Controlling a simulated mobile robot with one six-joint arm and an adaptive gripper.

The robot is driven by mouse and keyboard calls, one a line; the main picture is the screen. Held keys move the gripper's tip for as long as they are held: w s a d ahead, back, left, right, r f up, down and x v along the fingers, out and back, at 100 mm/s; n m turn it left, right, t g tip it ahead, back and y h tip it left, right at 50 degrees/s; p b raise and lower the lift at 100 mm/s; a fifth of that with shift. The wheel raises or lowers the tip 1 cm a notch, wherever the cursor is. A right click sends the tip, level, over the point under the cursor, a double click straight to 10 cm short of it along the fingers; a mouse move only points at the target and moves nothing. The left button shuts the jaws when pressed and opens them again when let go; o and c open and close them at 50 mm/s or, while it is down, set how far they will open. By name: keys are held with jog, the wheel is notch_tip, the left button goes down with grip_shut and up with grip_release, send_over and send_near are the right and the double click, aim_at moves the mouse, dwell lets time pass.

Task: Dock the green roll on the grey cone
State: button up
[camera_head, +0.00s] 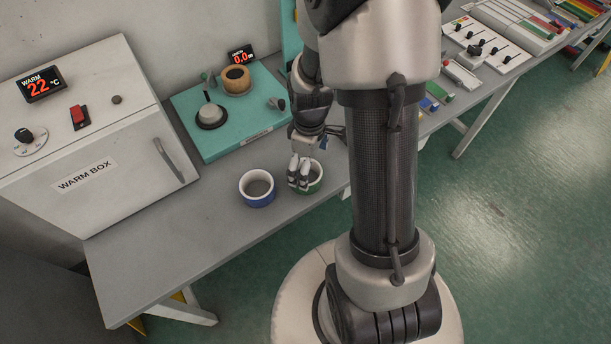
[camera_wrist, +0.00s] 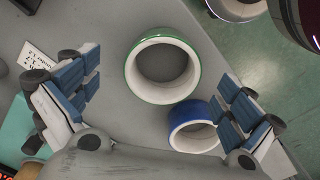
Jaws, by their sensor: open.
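The green roll (camera_head: 317,183) is a white-walled ring with a green edge, lying flat on the grey bench. My gripper (camera_head: 298,184) is above it and hides its left part in the head view. In the wrist view the green roll (camera_wrist: 158,95) lies between my open fingers (camera_wrist: 158,98), apart from both and nearer the top of the picture. The grey cone (camera_head: 208,105) stands on a dark round base on the teal machine, at the back left of my gripper. Nothing is on it.
A blue roll (camera_head: 258,201) stands close left of the green one; it also shows in the wrist view (camera_wrist: 174,138), near my right-hand finger. A brown roll (camera_head: 236,75) sits on the teal machine (camera_head: 195,146). The warm box (camera_head: 120,165) stands left, its door shut. The front-left bench is clear.

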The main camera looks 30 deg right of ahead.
jog(key=f+b, duration=0.1)
jog(key=f, duration=0.1)
jog(key=f+b, duration=0.1)
jog(key=f, duration=0.2)
jog(key=shift+s+a, duration=0.1)
jog(key=shift+a, duration=0.1)
jog(key=shift+r, duration=0.1)
jog(key=shift+c, duration=0.2)
jog(key=c, duration=1.2)
jog(key=shift+c, duration=0.2)
jog(key=shift+r, duration=0.15)
